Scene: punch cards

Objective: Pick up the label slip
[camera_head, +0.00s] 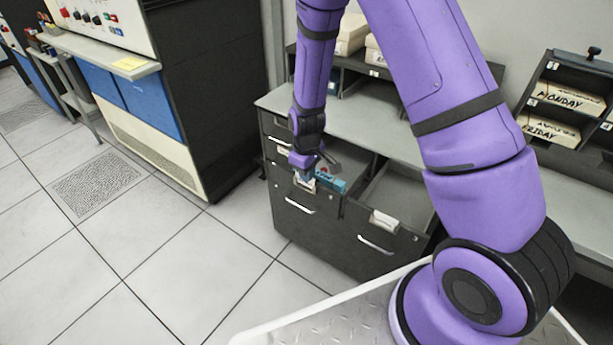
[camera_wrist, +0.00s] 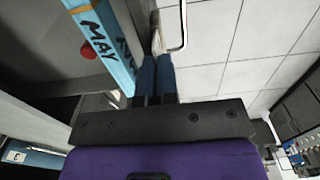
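The label slip (camera_head: 305,183) is a small pale piece at the front of the open left drawer (camera_head: 299,204), partly hidden by my gripper. In the wrist view a whitish piece that looks like the slip (camera_wrist: 157,35) shows at my fingertips. My gripper (camera_head: 304,174) points down at the drawer front. Its two blue fingers (camera_wrist: 156,60) are close together and appear shut on the slip. The exact contact is hard to see.
A blue card deck (camera_wrist: 103,40) marked "MAY" with a red spot lies in the drawer, close to my fingers. A metal drawer handle (camera_wrist: 183,25) is just beside them. The right drawer (camera_head: 398,195) is also open, with its own pale label (camera_head: 384,221). Floor left of the cabinet is clear.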

